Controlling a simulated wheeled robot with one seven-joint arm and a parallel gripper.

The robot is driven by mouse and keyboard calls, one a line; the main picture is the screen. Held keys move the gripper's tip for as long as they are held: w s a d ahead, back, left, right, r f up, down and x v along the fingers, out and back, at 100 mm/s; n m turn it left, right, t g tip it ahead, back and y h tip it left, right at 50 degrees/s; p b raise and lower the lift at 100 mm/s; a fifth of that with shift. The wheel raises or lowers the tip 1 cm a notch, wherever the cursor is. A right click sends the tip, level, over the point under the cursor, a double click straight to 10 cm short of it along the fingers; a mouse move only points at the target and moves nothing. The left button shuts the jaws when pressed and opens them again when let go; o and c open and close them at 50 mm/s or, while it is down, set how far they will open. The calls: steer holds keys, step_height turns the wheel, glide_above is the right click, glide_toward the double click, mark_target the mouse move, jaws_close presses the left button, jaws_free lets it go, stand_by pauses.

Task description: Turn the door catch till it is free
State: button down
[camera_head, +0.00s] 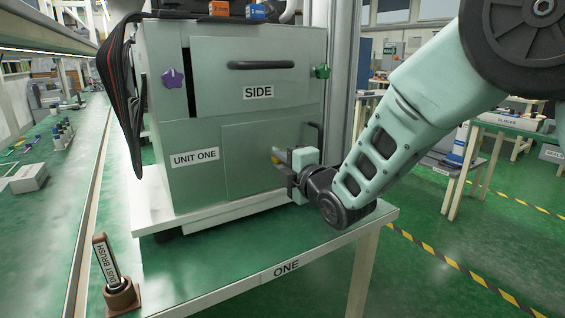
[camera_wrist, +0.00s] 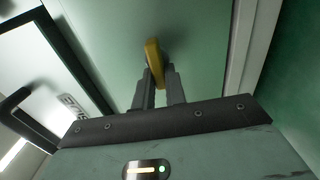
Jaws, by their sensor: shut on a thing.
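The door catch (camera_wrist: 153,54) is a yellow piece on the pale green door, seen close in the wrist view. In the head view my gripper (camera_head: 284,168) comes at the door from the right and hides part of the catch. The lower door lies flush with the cabinet front.
Above is a panel labelled SIDE (camera_head: 258,93) with a dark handle (camera_head: 262,65), a purple knob (camera_head: 173,78) and a green knob (camera_head: 321,71). A dark gap shows along the panel's left edge. A dust brush (camera_head: 106,262) stands in a holder at the table's (camera_head: 300,259) front left.

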steer(key=c, duration=1.4)
jaws_free()
steer(key=shift+c, duration=0.2)
steer(key=v, duration=1.7)
steer(key=shift+s, duration=0.2)
steer(key=shift+d, duration=0.1)
